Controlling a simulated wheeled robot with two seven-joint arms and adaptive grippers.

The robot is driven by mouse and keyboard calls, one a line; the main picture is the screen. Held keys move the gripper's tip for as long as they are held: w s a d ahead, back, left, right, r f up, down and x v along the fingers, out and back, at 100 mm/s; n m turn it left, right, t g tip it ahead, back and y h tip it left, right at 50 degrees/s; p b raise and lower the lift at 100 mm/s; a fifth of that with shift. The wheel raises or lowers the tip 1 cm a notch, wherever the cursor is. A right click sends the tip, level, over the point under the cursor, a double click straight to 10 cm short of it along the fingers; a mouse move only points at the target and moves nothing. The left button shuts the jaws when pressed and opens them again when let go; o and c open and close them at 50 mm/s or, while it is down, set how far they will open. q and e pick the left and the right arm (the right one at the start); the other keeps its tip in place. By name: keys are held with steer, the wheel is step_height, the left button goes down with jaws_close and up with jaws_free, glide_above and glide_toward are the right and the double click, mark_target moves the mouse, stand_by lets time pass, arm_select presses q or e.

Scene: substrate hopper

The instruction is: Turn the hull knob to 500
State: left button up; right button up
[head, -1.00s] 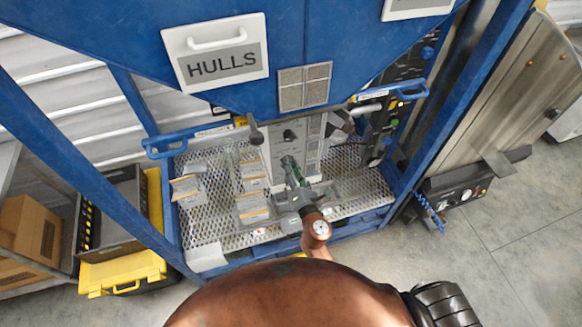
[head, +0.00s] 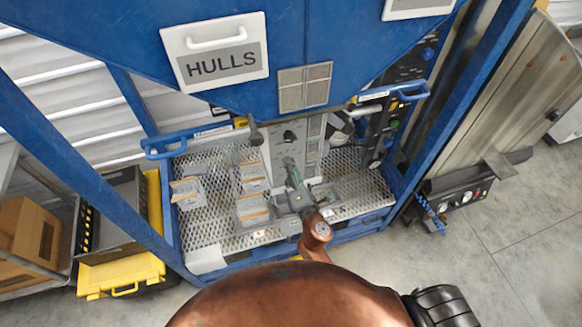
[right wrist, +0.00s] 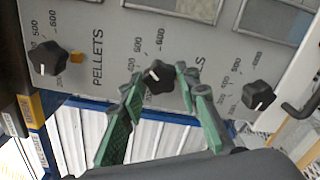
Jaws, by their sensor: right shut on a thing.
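The hull knob, a small black knob (right wrist: 158,77), sits on the grey panel in the right wrist view. The partly hidden label just right of it ends in "LS". My right gripper (right wrist: 160,82) has its green fingers on either side of this knob, shut on it. Its white mark is small, and I cannot read the exact setting. In the head view my right gripper (head: 291,168) reaches up to the panel (head: 284,150) and hides the knob. My left gripper is not in view.
Other black knobs sit on the panel to the left (right wrist: 50,58) and right (right wrist: 258,95) in the right wrist view. The blue hopper (head: 340,50) overhangs the panel. A perforated metal shelf (head: 208,225) with several grey items lies below.

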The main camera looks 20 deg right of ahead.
steer(key=o, duration=1.2)
steer(key=shift+c, duration=0.2)
steer(key=s+f+n+p, duration=0.15)
steer(key=s+n, duration=0.65)
steer(key=n, duration=0.8)
steer(key=s+d+f+m+g+b, duration=0.1)
steer(key=f+m, duration=0.3)
steer(key=f, duration=0.7)
steer(key=s+d+f+m+g+b, duration=0.1)
steer(key=d+f+m+g+b, duration=0.2)
steer(key=f, duration=0.8)
steer(key=s+d+f+m+g+b, duration=0.2)
steer(key=f+m, duration=0.4)
steer(key=f, duration=0.5)
steer(key=shift+d+f+m+h, duration=0.3)
steer(key=shift+d+f+h, duration=0.1)
steer(key=shift+d, duration=0.2)
steer(key=shift+b, duration=0.3)
